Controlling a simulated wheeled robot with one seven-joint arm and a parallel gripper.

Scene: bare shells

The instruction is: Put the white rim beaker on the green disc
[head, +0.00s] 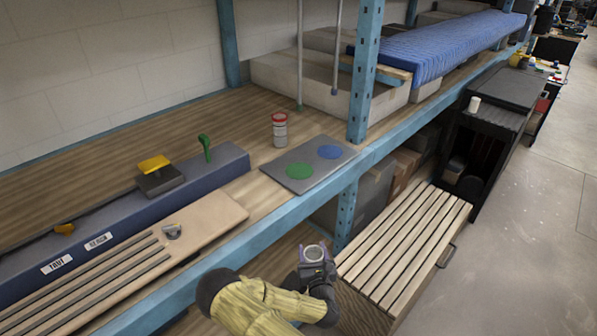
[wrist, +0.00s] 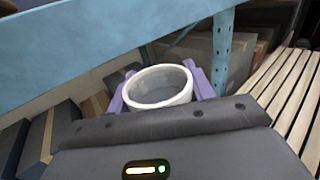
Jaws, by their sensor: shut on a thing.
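The white rim beaker (head: 314,253) is held in my gripper (head: 317,266), low in the head view, in front of the blue shelf beam. In the wrist view its white rim (wrist: 158,86) and grey inside show between the purple fingers, and the beaker looks empty. My gripper is shut on it. The green disc (head: 300,171) lies on a grey mat (head: 311,183) on the wooden shelf, beyond the beam and above the beaker in the picture. The disc is bare.
A blue disc (head: 329,152) shares the mat. A red-topped can (head: 280,130) stands behind it. A blue beam (head: 260,228) runs along the shelf front, with a blue post (head: 365,75) right of the mat. A slatted bench (head: 405,245) is at lower right.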

